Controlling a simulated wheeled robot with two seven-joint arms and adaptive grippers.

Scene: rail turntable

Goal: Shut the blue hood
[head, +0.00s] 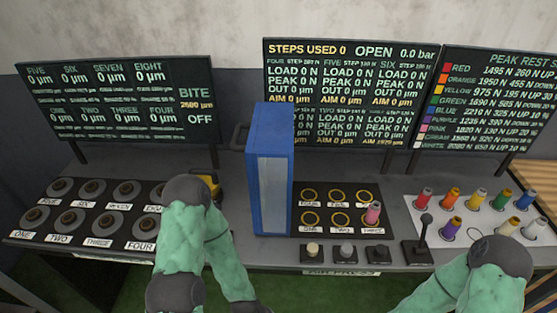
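The blue hood (268,170) stands upright at the middle of the bench. It rises at the left edge of a dark plate with gold rings (325,230), which lies uncovered, so the hood looks open. A paler blue-grey panel shows on its front side. A pink peg (373,212) stands in the plate near the THREE label. My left arm bends up in front of the bench, left of the hood, and does not visibly touch it. My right arm is at the lower right. Both grippers are out of the frame.
Dark sockets on a plate (103,238) fill the left. A yellow thing (214,186) is partly hidden behind my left arm. Right of the hood's plate are a black lever (424,230) and a white board (406,205) with several coloured pegs. Screens (120,100) stand behind.

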